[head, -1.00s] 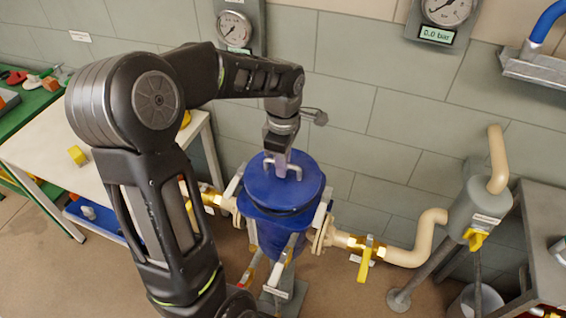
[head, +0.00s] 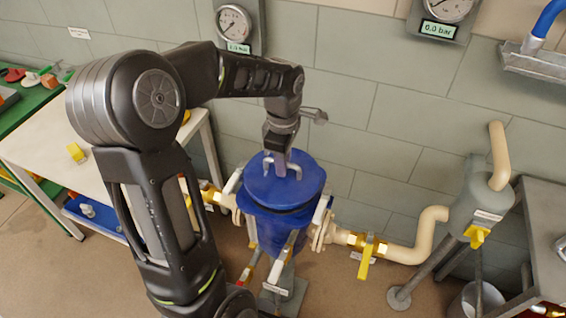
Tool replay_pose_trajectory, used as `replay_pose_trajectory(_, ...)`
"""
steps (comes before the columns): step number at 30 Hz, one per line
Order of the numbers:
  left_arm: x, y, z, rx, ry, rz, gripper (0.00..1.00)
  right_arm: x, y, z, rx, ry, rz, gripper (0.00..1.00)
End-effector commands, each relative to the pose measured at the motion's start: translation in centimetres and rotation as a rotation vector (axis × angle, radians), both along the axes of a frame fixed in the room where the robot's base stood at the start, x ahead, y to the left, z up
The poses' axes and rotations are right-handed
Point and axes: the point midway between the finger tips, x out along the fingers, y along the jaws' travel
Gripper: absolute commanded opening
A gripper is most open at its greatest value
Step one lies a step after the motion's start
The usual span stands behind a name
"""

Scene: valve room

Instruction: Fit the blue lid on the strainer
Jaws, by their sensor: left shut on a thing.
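The blue lid (head: 312,183) is a round disc with a grey loop handle on top. My left gripper (head: 279,168) points down and is shut on this handle. The lid sits over the top of the blue strainer (head: 270,228) and looks roughly level. A dark line shows under its front edge, and I cannot tell whether it is fully seated. Pale clamp arms stand around the strainer's rim, and others hang at its front. My right gripper is not in view.
A pipe with a yellow-handled valve (head: 366,262) runs right from the strainer to a grey cylinder (head: 472,208). A white table (head: 50,150) stands at the left. Gauges (head: 233,24) hang on the tiled wall behind. A grey bench (head: 545,235) is at the right.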

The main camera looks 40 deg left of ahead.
Motion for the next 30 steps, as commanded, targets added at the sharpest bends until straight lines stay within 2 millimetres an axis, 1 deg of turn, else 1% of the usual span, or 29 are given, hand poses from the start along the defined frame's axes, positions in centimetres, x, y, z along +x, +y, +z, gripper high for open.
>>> replay_pose_trajectory(12,0.1,0.0,-1.4,0.001,-0.003,0.000,0.00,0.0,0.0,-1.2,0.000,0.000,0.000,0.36)
replay_pose_trajectory(30,0.1,0.0,-1.4,0.001,-0.003,0.000,0.00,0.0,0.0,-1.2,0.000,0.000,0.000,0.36)
